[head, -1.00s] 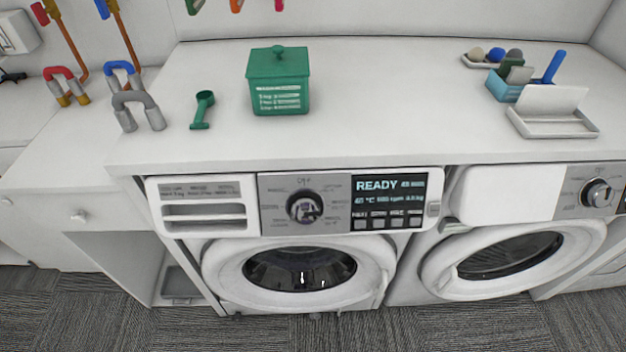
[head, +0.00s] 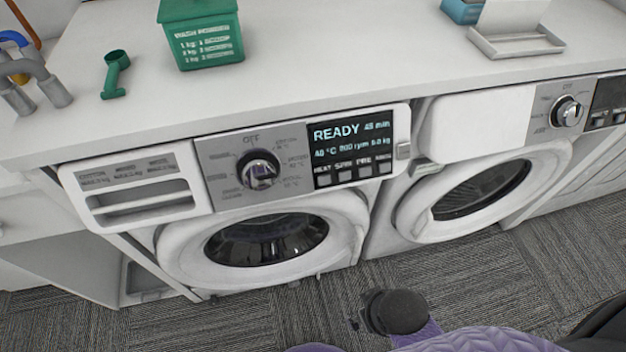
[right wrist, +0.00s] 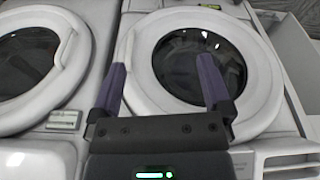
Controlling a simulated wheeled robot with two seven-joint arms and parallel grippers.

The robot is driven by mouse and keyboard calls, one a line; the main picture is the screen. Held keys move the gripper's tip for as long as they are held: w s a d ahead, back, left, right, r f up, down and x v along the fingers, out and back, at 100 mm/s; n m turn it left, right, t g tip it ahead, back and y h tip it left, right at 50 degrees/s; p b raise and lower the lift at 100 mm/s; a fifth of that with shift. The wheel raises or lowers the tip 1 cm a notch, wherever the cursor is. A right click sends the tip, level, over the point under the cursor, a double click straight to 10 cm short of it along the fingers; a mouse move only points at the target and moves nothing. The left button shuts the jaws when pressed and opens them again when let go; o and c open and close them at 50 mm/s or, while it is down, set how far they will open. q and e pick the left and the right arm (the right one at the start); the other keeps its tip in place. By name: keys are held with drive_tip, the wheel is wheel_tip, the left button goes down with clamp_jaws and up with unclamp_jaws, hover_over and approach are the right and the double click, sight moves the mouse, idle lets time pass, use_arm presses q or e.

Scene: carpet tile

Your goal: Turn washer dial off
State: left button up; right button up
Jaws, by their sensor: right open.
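The washer dial (head: 258,170) is a dark round knob with a silvery grip, on the grey panel of the left machine, below an "OFF" label. I cannot tell exactly which mark it points to. The washer's display (head: 350,145) reads "READY". My right arm comes in at the bottom right of the head view, its dark end low in front of the washer and apart from the dial. In the right wrist view my right gripper (right wrist: 160,80) is open and empty, its purple fingers spread before the washer door (right wrist: 185,60). The dial is not visible there. My left gripper is not in view.
A second machine with its own dial (head: 567,112) stands to the right. The detergent drawer (head: 140,190) is left of the dial. A green box (head: 200,35), a green scoop (head: 115,72) and a white tray (head: 515,42) are on the white countertop (head: 330,60). Carpet covers the floor.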

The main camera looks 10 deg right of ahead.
drive_tip(key=w+a+r+m+t+y+b, duration=0.2)
drive_tip(key=w+a+r+m+y, duration=0.15)
drive_tip(key=a+r+y, duration=0.45)
drive_tip(key=m+t, duration=1.2)
drive_tip(key=m, duration=1)
approach(267, 182)
drive_tip(key=shift+n, duration=0.25)
drive_tip(key=x, duration=1)
drive_tip(key=shift+w+a, duration=0.1)
drive_tip(key=shift+w, duration=0.05)
